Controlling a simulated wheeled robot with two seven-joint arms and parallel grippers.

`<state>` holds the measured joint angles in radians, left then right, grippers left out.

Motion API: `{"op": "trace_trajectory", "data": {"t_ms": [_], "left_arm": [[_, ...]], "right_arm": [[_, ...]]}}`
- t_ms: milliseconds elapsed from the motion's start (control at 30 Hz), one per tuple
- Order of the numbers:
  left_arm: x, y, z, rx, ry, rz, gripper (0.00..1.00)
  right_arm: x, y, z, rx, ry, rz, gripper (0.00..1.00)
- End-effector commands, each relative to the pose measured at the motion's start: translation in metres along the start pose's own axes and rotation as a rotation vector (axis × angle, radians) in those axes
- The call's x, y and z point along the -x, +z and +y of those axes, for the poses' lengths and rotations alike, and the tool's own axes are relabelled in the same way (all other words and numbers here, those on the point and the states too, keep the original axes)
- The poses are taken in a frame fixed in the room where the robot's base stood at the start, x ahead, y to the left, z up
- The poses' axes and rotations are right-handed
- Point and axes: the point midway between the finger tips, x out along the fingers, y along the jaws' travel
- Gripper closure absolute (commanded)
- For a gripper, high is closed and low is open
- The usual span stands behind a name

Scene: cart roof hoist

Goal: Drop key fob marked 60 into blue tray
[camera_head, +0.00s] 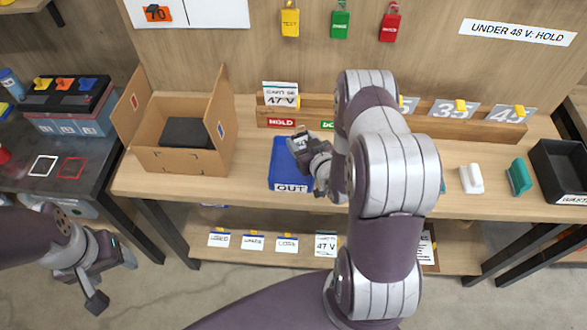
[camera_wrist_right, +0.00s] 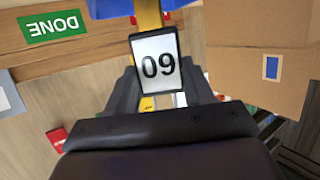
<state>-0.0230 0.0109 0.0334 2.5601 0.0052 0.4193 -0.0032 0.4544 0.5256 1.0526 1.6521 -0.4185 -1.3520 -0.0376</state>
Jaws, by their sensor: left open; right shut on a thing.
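The key fob marked 60 (camera_wrist_right: 157,60) is a white card in a dark frame with a yellow part beyond it. Its number appears upside down in the right wrist view. My right gripper (camera_head: 303,146) is shut on it and holds it over the back part of the blue tray (camera_head: 279,178), which is labelled OUT. The height above the tray is hard to tell. A blue edge of the tray also shows in the right wrist view (camera_wrist_right: 108,8). My left gripper (camera_head: 96,283) is open and empty, low at the left, away from the bench.
An open cardboard box (camera_head: 165,158) with a dark item inside stands left of the tray. A wooden rack (camera_head: 480,127) with cards runs along the back. A black bin (camera_head: 560,165) is at the far right. My right arm hides the bench's middle.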

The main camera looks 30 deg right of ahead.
Motion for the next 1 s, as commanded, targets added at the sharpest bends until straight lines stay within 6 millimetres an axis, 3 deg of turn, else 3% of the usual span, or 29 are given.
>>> {"op": "trace_trajectory", "data": {"t_ms": [33, 67, 133, 167, 433, 567, 1000], "left_arm": [[0.001, 0.0, 0.0, 0.0, 0.0, 0.0, 0.36], [0.001, 0.0, 0.0, 0.0, 0.0, 0.0, 0.36], [0.001, 0.0, 0.0, 0.0, 0.0, 0.0, 0.36], [0.001, 0.0, 0.0, 0.0, 0.0, 0.0, 0.36], [0.001, 0.0, 0.0, 0.0, 0.0, 0.0, 0.36], [-0.003, 0.0, 0.0, 0.0, 0.0, 0.0, 0.36], [-0.018, 0.002, 0.0, 0.0, 0.0, 0.0, 0.36]], "right_arm": [[0.0, -0.001, 0.0, 0.0, 0.0, 0.0, 0.84], [0.0, -0.001, 0.0, 0.0, 0.0, 0.0, 0.45], [0.0, -0.001, 0.0, 0.0, 0.0, 0.0, 0.22], [0.0, -0.001, 0.0, 0.0, 0.0, 0.0, 0.18], [0.001, -0.001, 0.0, 0.0, 0.0, 0.0, 0.18], [0.013, 0.001, 0.001, -0.001, 0.002, -0.002, 0.18], [0.115, 0.0, 0.0, 0.0, 0.006, 0.0, 0.18]]}}
